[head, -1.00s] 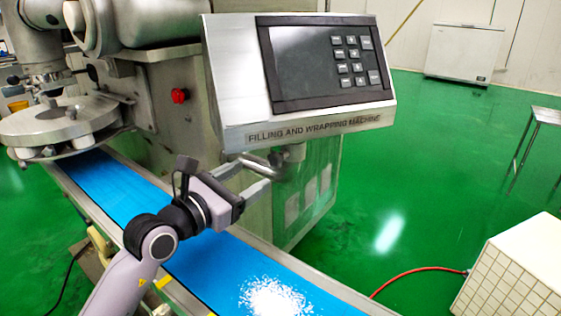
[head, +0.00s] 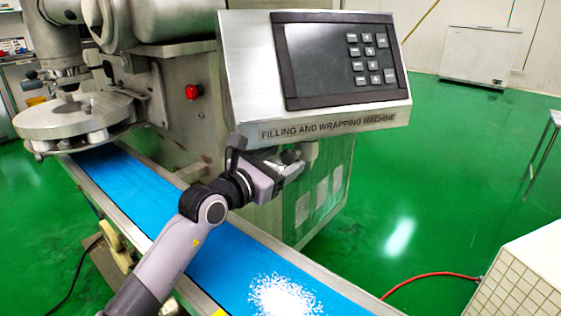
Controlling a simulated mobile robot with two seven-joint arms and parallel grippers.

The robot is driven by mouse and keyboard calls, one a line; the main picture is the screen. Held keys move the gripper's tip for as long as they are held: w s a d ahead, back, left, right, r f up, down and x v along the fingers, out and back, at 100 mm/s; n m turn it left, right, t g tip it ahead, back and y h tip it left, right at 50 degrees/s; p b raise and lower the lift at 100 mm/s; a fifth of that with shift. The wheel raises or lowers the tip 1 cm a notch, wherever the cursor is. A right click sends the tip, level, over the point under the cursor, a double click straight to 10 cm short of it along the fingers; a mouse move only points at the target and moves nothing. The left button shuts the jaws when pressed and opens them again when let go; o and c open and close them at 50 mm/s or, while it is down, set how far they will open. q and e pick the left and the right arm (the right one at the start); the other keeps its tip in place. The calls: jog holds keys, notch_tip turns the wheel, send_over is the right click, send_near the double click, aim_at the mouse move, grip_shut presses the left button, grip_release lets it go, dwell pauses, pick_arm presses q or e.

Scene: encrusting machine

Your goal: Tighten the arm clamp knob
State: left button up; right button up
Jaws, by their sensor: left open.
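The control panel (head: 318,65) of the filling and wrapping machine hangs on a metal support arm. The clamp area of that arm (head: 311,150) shows just below the panel's lower edge. My left gripper (head: 289,164) is right at this spot, its jaws open beside and partly in front of the support arm. The clamp knob itself cannot be made out clearly; the gripper hides part of this area. I cannot tell whether the fingers touch the knob. My right gripper is out of view.
The blue conveyor belt (head: 140,194) runs below my left arm, with white powder (head: 285,297) on it. A red button (head: 192,92) is on the machine body. A white tiled box (head: 530,275) stands at the lower right. The green floor to the right is mostly clear.

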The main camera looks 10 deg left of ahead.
pick_arm(q)
jog(key=c, duration=1)
jog(key=shift+m, duration=2.2)
jog(key=shift+c, duration=0.2)
jog(key=o, duration=1)
jog(key=shift+o, duration=0.2)
jog(key=shift+s, duration=0.1)
jog(key=v, duration=0.7)
